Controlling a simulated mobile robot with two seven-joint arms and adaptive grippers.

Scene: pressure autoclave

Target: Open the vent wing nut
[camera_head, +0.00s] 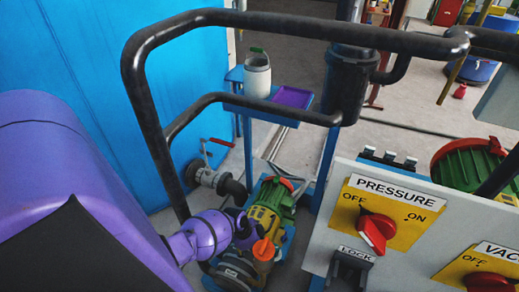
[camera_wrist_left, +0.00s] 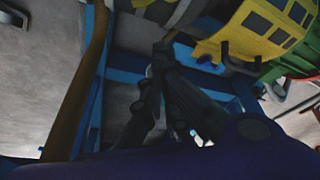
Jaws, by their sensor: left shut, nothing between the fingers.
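I cannot make out for certain which part is the vent wing nut. A small orange winged knob (camera_head: 264,249) shows in the head view beside the yellow and green motor (camera_head: 265,210); I cannot tell whether it is the wing nut. My left arm comes in purple from the left, and its wrist reaches down to the motor, partly hiding the gripper. In the left wrist view my left gripper (camera_wrist_left: 160,58) has its dark fingers together with nothing between them, below the yellow housing (camera_wrist_left: 262,28). My right gripper is not in view.
A black tube rail (camera_head: 290,30) arches over the work area. A white panel (camera_head: 400,225) with red PRESSURE and VAC switches (camera_head: 376,228) stands at the right. A blue wall (camera_head: 85,70) closes the left. A valve with a red handle (camera_head: 222,142) sits behind my wrist.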

